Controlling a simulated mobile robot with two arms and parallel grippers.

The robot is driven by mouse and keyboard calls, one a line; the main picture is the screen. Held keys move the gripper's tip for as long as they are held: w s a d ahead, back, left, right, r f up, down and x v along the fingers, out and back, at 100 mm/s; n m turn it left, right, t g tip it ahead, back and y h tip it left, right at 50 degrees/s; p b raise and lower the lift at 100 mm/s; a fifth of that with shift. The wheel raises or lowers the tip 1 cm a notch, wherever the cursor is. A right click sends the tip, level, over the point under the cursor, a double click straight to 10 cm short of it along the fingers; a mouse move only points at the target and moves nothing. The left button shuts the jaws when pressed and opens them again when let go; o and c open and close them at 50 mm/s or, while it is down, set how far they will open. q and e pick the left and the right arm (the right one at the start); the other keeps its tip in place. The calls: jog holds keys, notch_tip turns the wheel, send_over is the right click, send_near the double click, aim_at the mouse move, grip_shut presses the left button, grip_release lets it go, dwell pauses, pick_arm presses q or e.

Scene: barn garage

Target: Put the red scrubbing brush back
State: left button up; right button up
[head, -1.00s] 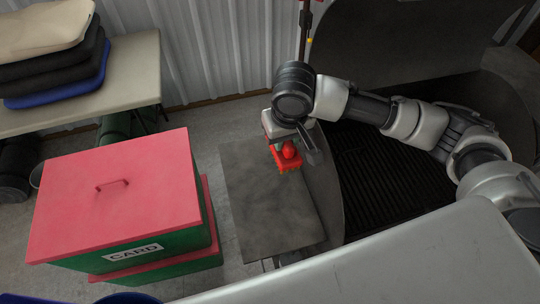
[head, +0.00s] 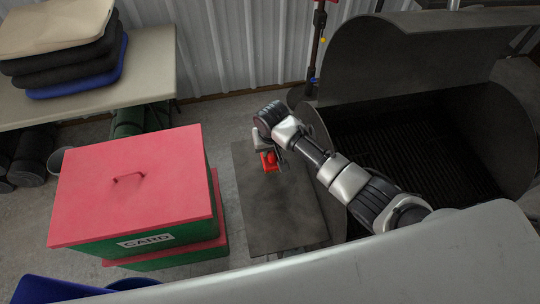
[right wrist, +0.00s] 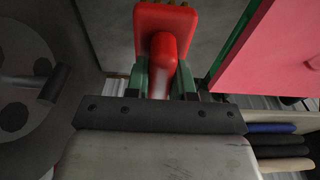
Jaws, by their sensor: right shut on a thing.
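The red scrubbing brush (head: 269,161) shows just below my right gripper (head: 265,149) in the head view. In the right wrist view, the brush's red block (right wrist: 165,18) and rounded handle (right wrist: 163,48) show, with pale bristles at the far side. The green fingers of my right gripper (right wrist: 163,72) are shut on the handle. The brush is over the far end of the dark grey side shelf (head: 280,215); I cannot tell whether it touches the shelf. My left gripper is not in view.
An open dark grill (head: 420,140) stands right of the shelf, under my right arm. Green bins with red lids (head: 140,185), marked CARD, stand to the left. A table (head: 150,85) with stacked cushions (head: 70,50) is at the back left. Most of the shelf is bare.

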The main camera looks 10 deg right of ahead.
notch_tip(320, 180, down, 4)
jog(key=shift+f, duration=0.15)
dwell(0.3)
jog(key=shift+f, duration=0.2)
jog(key=o, duration=0.9)
